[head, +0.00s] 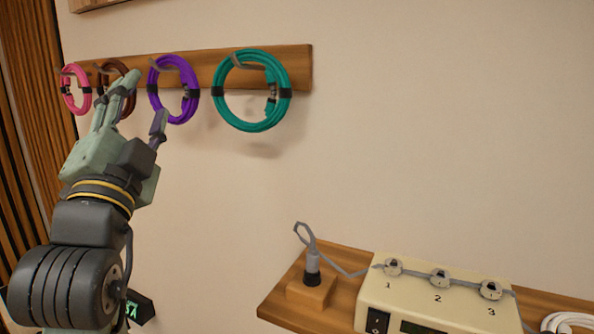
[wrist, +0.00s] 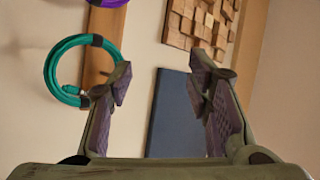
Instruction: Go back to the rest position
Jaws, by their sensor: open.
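My gripper (head: 143,105) is raised at the upper left in the head view, in front of the wall rack near the brown and purple cables. In the wrist view my gripper (wrist: 162,85) has its two fingers spread wide with nothing between them. The wrist view shows a blue-grey panel and wall beyond the fingers. My arm hides part of the wall at the left in the head view.
A wooden rack (head: 305,68) holds pink (head: 66,92), brown (head: 130,103), purple (head: 154,98) and teal (head: 222,104) coiled cables. Below right, a shelf (head: 275,305) bears a cream box (head: 465,308) and a plug on a wooden block (head: 312,292). The wall between is clear.

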